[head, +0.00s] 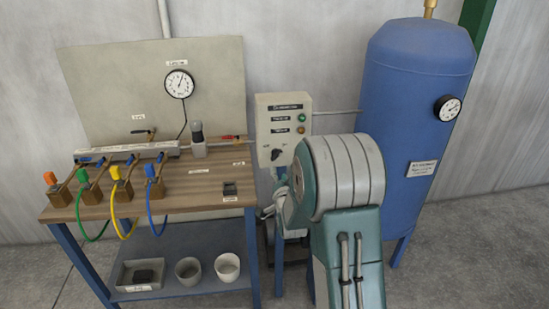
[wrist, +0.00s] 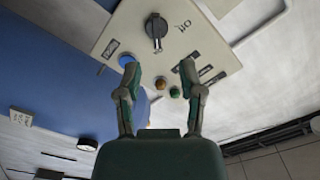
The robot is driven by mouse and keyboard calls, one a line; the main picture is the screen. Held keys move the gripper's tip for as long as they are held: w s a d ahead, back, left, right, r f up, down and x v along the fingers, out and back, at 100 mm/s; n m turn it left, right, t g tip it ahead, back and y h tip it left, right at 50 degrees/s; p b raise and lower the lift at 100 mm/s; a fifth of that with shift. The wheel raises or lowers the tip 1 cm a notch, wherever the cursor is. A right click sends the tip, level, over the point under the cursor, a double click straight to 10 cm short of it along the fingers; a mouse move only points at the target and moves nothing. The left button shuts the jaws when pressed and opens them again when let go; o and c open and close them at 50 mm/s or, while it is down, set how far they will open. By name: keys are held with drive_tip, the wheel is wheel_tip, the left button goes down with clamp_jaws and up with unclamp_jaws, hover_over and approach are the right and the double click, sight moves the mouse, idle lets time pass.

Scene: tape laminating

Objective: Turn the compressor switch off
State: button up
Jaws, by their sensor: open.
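The compressor control box (head: 284,122) is a pale panel on a post right of the bench. Its dark rotary switch (head: 277,154) is low on its face. In the wrist view the panel (wrist: 120,38) fills the upper middle, with the black switch knob (wrist: 156,28) beside an "OFF" label (wrist: 183,26). My gripper (wrist: 159,66) is open and empty, its two fingers spread below the knob in the picture. The fingers do not visibly touch the knob. In the head view my arm hides most of the gripper.
A blue tank (head: 415,110) with a gauge stands close right of the box. Left is a wooden bench (head: 185,203) with colored valves, hoses and a gauge board (head: 120,85). Amber (wrist: 160,83) and green (wrist: 175,92) lamps sit near the fingers in the wrist view.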

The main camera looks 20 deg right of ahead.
sight(277, 157)
drive_tip(key=x, duration=0.3)
drive_tip(key=d+x, duration=0.1)
drive_tip(key=x, duration=0.4)
drive_tip(key=shift+w+d+f, duration=0.15)
drive_tip(key=shift+d+f, duration=0.05)
drive_tip(key=shift+d, duration=0.2)
drive_tip(key=shift+w, duration=0.25)
drive_tip(key=shift+w+a+r, duration=0.1)
drive_tip(key=shift+a+r, duration=0.05)
drive_tip(key=shift+a, duration=0.45)
drive_tip(key=shift+d, duration=0.1)
drive_tip(key=c, duration=0.7)
drive_tip(key=shift+d, duration=0.2)
